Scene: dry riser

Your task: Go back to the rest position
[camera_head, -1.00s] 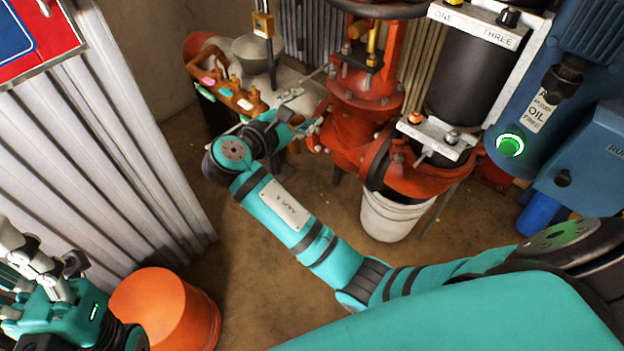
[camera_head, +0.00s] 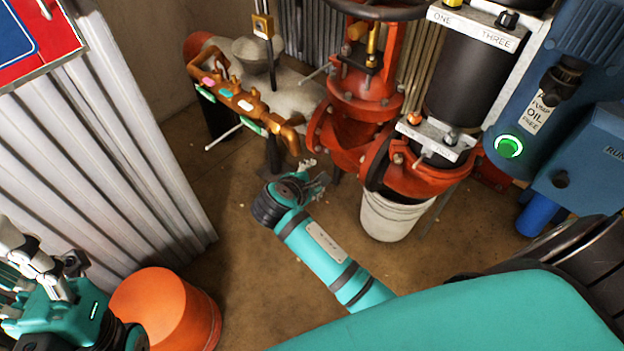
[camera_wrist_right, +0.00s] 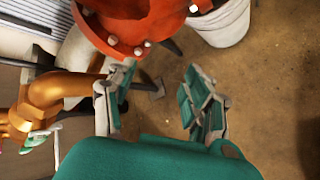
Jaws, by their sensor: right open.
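My right arm (camera_head: 325,250) reaches up from the lower right over the floor. Its gripper (camera_head: 312,172) is in front of the red flanged pipe (camera_head: 340,140), partly hidden by its own wrist. In the right wrist view the gripper (camera_wrist_right: 158,82) has its two fingers apart with nothing between them, above bare floor. My left gripper (camera_head: 38,262) is at the lower left edge beside the corrugated panel, partly cut off. Whether its fingers are open or shut is unclear.
The copper-coloured manifold (camera_head: 237,98) with coloured tags stands left of the red pipe. A white bucket (camera_head: 390,215) sits under the black cylinder (camera_head: 463,85). An orange drum (camera_head: 165,308) stands near my left gripper.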

